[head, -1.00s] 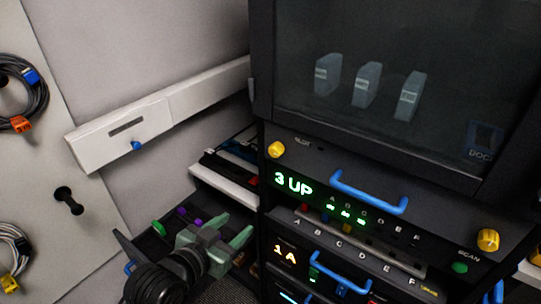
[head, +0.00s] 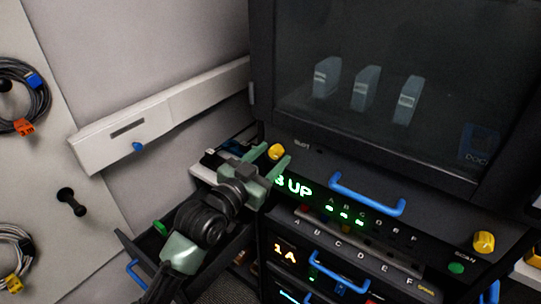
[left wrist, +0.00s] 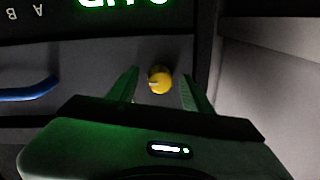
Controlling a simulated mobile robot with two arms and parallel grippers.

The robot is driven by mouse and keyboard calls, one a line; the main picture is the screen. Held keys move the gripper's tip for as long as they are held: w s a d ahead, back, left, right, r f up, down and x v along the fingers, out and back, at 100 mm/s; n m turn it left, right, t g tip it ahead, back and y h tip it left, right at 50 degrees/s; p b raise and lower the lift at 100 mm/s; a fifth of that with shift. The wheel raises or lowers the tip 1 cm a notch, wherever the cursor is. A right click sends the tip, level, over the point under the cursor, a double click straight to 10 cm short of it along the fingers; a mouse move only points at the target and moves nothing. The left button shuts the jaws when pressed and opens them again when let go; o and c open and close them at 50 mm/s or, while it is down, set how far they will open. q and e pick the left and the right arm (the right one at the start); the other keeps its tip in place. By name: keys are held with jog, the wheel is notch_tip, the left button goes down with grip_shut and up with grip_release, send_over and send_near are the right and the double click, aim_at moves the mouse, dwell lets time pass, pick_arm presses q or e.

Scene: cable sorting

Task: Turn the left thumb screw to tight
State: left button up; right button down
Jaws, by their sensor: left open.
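The left thumb screw (head: 276,152) is a yellow knob at the upper left corner of the rack's "3 UP" panel. It also shows in the left wrist view (left wrist: 160,80), between my fingers. My left gripper (head: 270,160) is open, with its green fingers on either side of the knob. In the left wrist view a gap shows between the knob and each finger (left wrist: 158,88). A second yellow thumb screw (head: 484,242) sits at the right end of the same panel. My right gripper is not in view.
Blue handles (head: 368,195) stick out from the rack front. An open dark drawer (head: 135,245) lies below my left arm. A white rail with a blue knob (head: 138,147) is on the wall. Coiled cables (head: 22,95) hang on a board at the left.

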pick_arm(q)
grip_shut()
jog(key=n+p, duration=0.3)
jog(key=n, duration=0.1)
jog(key=shift+r+p, duration=0.2)
jog(key=shift+p, duration=0.2)
jog(key=n+p, duration=0.3)
jog(key=n, duration=0.1)
jog(key=n+p, duration=0.2)
jog(key=n, duration=0.2)
jog(key=shift+n+g, duration=0.3)
jog(key=shift+n, duration=0.1)
jog(key=n+p, duration=0.1)
jog(key=n, duration=0.3)
jog(key=shift+f+n+p, duration=0.1)
jog(key=shift+n+p, duration=0.2)
jog(key=shift+p, duration=0.1)
